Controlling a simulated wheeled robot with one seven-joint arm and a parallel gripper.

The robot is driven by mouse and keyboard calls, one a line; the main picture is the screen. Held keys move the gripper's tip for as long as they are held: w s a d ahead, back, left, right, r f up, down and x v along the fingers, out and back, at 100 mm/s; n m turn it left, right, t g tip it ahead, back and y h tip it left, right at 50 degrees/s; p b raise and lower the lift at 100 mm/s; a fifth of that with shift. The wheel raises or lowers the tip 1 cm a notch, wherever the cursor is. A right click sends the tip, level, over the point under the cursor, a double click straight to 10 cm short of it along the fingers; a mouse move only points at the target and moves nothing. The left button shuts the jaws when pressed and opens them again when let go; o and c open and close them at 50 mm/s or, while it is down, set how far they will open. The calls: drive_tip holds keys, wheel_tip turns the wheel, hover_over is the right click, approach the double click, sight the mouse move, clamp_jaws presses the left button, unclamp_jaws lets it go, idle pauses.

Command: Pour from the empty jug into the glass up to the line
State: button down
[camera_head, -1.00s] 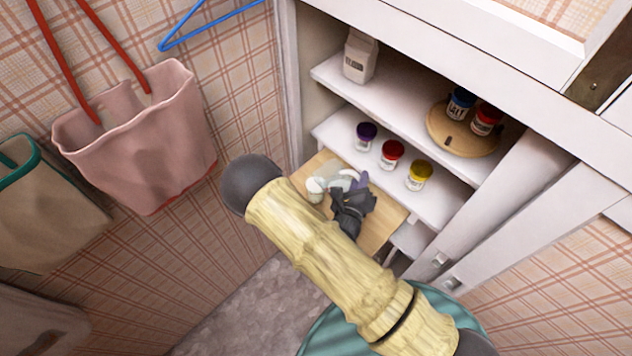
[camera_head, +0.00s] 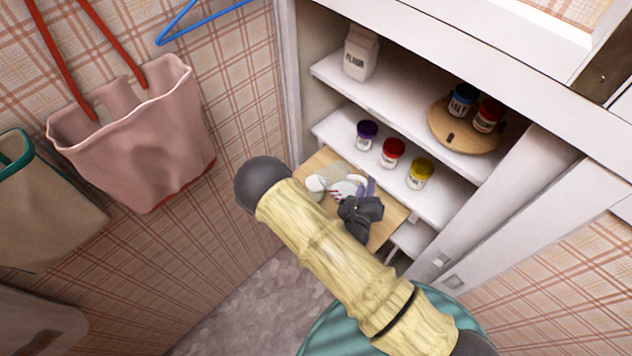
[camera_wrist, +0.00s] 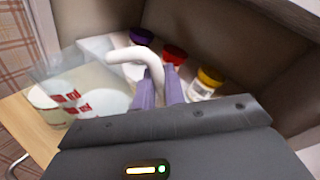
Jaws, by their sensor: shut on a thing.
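My gripper (camera_head: 368,190) is in front of the lower part of the cupboard, over a wooden board. In the wrist view, its purple fingers (camera_wrist: 158,84) are shut on the white curved handle of the jug (camera_wrist: 112,92). The jug is pale and partly see-through, with red marks; in the head view the jug (camera_head: 346,188) looks tilted to the left. A small whitish vessel, seemingly the glass (camera_head: 315,184), is at the jug's left end. In the wrist view they overlap, so I cannot tell the fill level, the line or whether the jug is empty.
The wooden board (camera_head: 384,232) lies below. Purple-, red- and yellow-lidded jars (camera_head: 392,153) stand on the shelf just behind. Higher up are a white carton (camera_head: 361,54) and a round wooden tray (camera_head: 440,124) with two jars. Bags (camera_head: 140,135) hang on the left wall.

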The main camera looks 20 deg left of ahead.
drive_tip(key=d+f+m+b, duration=0.1)
drive_tip(key=f, duration=0.2)
drive_tip(key=d+f+m+b, duration=0.1)
drive_tip(key=d+f+m, duration=0.1)
drive_tip(key=f, duration=0.1)
drive_tip(key=d+f+m+b, duration=0.1)
drive_tip(key=f+b, duration=0.1)
drive_tip(key=shift+s+d+f+t, duration=0.2)
drive_tip(key=shift+f+t, duration=0.2)
drive_tip(key=shift+d+f+m, duration=0.2)
drive_tip(key=shift+f+m, duration=0.3)
drive_tip(key=shift+m, duration=0.05)
drive_tip(key=shift+d+f+m, duration=0.2)
drive_tip(key=shift+f+m, duration=0.25)
drive_tip(key=shift+m, duration=0.1)
